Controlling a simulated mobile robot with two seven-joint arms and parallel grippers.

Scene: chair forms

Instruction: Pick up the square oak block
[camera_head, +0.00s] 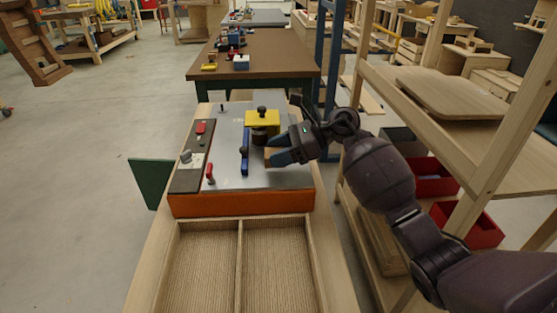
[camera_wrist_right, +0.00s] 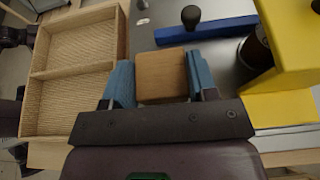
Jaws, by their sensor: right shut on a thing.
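The square oak block (camera_wrist_right: 161,74) is a plain light-brown block with rounded corners, seen in the right wrist view. My right gripper (camera_wrist_right: 161,88) has its two blue fingers against the block's left and right sides and is shut on it. In the head view my right gripper (camera_head: 279,147) is over the right part of a grey metal plate (camera_head: 226,175), beside a yellow block with a black knob (camera_head: 262,118). The fingers mostly hide the oak block there. I cannot tell whether the block touches the plate.
A blue bar (camera_head: 245,152) with a black knob lies left of my right gripper. Red-handled clamps (camera_head: 210,174) stand further left. An empty two-compartment wooden tray (camera_head: 240,267) is in front of the orange-edged plate. A wooden shelf rack (camera_head: 440,92) stands close on the right.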

